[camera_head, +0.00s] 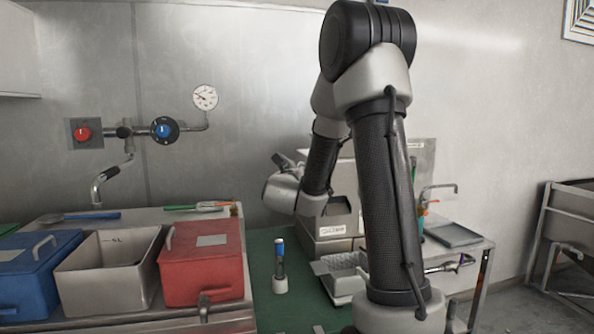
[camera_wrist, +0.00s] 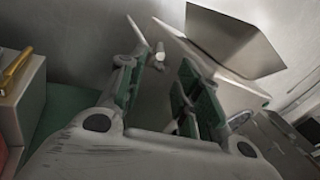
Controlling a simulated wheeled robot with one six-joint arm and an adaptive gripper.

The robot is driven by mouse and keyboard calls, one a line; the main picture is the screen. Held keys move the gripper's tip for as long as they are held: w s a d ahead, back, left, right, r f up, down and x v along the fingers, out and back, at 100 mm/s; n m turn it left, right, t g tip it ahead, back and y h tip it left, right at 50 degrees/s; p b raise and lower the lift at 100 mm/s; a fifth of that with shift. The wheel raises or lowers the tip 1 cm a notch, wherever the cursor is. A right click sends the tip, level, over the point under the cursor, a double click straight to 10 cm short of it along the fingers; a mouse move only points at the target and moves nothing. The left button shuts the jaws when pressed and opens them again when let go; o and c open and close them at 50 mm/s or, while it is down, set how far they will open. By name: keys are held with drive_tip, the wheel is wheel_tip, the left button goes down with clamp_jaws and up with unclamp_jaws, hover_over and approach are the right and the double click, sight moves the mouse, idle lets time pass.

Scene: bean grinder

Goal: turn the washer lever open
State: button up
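My gripper (camera_wrist: 158,72) is open in the wrist view, with green pads on the inner faces of its fingers. A small pale rod with a rounded end (camera_wrist: 160,50) shows between and just beyond the fingertips; it may be the lever, but I cannot tell, nor whether a finger touches it. A grey machine with a white label (camera_head: 338,231) stands behind my arm in the head view, partly hidden by it. No part is clearly identifiable there as the washer lever. My gripper's fingers are not clear in the head view.
A red lidded box (camera_head: 202,275), an open grey bin (camera_head: 105,285) and a blue box (camera_head: 38,268) stand at left. A blue-capped bottle (camera_head: 280,270) stands on the green mat. Wall pipes carry a red knob (camera_head: 83,133), a blue knob (camera_head: 163,131) and a gauge (camera_head: 205,97).

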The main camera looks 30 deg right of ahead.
drive_tip(key=v, duration=0.2)
drive_tip(key=shift+s+a, duration=0.15)
drive_tip(key=shift+s, duration=0.15)
drive_tip(key=shift+c, duration=0.2)
